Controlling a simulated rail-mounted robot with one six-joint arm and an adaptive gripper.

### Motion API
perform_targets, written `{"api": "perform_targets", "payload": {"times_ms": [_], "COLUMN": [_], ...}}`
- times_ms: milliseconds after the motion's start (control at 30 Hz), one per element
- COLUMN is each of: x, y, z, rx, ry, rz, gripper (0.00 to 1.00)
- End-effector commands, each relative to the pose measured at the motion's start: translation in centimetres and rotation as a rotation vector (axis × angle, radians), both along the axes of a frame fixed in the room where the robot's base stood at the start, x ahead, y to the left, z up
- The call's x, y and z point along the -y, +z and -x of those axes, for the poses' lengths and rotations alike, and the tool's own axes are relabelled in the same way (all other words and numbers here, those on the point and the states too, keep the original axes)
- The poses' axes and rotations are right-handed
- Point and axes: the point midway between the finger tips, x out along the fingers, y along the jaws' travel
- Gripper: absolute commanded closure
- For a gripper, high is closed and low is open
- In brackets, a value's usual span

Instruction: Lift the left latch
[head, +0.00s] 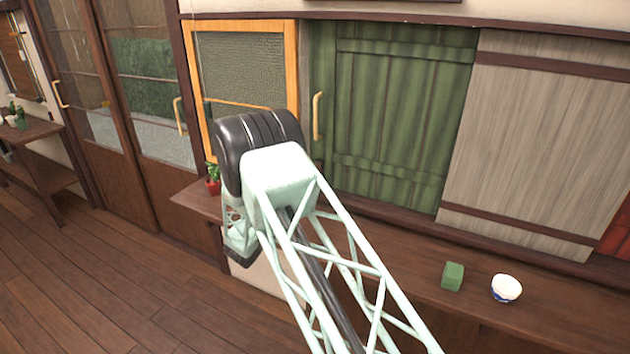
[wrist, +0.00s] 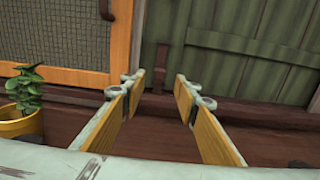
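My gripper (wrist: 161,92) is open and empty in the wrist view, its two yellow-padded fingers apart above a dark wooden ledge. A small dark brown upright piece (wrist: 159,80) shows between and just beyond the fingertips, at the lower left of the green shutter (wrist: 245,55); it may be the left latch, but I cannot be sure. It is apart from the fingers in the picture. In the head view the green shutter (head: 395,115) carries a brass handle (head: 317,115) on its left side. My arm hides the gripper and the shutter's lower left corner there.
An orange-framed mesh panel (head: 291,65) is left of the shutter. A red-potted plant (head: 213,184) stands on the ledge; a yellow pot (wrist: 20,124) is left of my gripper. A green block (head: 452,277) and white bowl (head: 506,288) lie at right. Glass doors (head: 150,90) are at left.

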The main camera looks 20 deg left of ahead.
Motion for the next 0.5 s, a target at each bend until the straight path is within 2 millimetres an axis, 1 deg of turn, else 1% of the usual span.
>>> {"api": "perform_targets", "payload": {"times_ms": [33, 500], "x": [0.2, 0.8], "y": [-0.1, -0.1], "z": [-0.7, -6.8], "rx": [0.001, 0.001], "ry": [-0.002, -0.002], "rz": [-0.001, -0.001], "gripper": [0.72, 0.72]}}
